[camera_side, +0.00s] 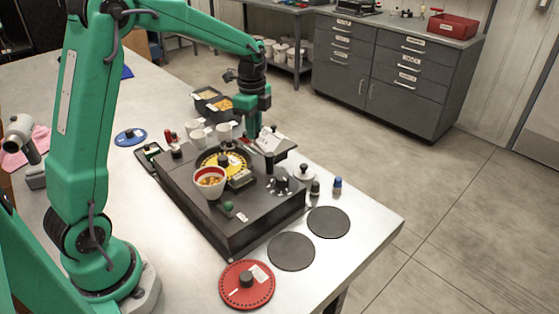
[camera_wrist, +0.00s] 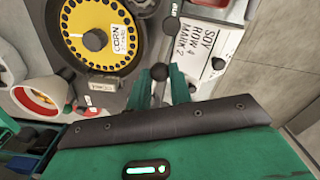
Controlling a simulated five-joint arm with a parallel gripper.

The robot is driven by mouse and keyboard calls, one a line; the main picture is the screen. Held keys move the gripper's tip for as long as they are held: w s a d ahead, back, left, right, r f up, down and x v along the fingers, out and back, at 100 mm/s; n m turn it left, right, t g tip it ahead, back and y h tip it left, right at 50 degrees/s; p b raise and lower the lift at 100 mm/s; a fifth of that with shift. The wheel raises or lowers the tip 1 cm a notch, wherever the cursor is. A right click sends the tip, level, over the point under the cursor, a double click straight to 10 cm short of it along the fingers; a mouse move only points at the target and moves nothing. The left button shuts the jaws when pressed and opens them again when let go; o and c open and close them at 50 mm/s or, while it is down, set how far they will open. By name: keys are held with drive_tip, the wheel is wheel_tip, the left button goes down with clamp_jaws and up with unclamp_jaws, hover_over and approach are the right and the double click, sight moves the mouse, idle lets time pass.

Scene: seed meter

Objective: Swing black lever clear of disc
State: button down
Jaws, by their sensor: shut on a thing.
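The yellow seed disc (camera_side: 215,160) with a black centre knob sits on top of the dark grey meter housing (camera_side: 245,225). In the wrist view the disc (camera_wrist: 75,30) carries a CORN label and a ring of dark holes. My gripper (camera_wrist: 160,88) is over the housing, to the lower right of the disc in that view. It is shut on the black lever (camera_wrist: 160,72), whose round knob shows between the fingers. In the wrist view the lever knob appears beside the disc, apart from its rim. In the side view my gripper (camera_side: 264,140) largely hides the lever.
A red-rimmed white cup (camera_side: 209,178) is at the housing's front left. A red disc (camera_side: 247,292) and two black round pads (camera_side: 291,251) lie on the table in front. Small bottles (camera_side: 315,188) stand at the right.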

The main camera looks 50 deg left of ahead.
drive_tip(key=shift+w+r, duration=0.1)
drive_tip(key=shift+w, duration=0.1)
idle(0.3)
drive_tip(key=c, duration=1.3)
unclamp_jaws()
drive_tip(key=shift+o, duration=0.2)
drive_tip(key=shift+r, duration=3.85)
drive_tip(key=shift+s+r, duration=0.1)
drive_tip(key=s+d+r+n+t, duration=0.2)
drive_tip(key=s+d+r+n, duration=0.15)
drive_tip(key=s, duration=0.25)
drive_tip(key=s+d+r+n+t, duration=0.1)
drive_tip(key=s+d+r+n, duration=0.1)
drive_tip(key=s+d+n, duration=0.3)
drive_tip(key=s+d+f+n+t, duration=0.1)
drive_tip(key=s+n, duration=0.4)
drive_tip(key=s, duration=0.7)
wheel_tip(320, 180, down, 3)
drive_tip(key=shift+r+t, duration=0.1)
drive_tip(key=shift+t, duration=0.7)
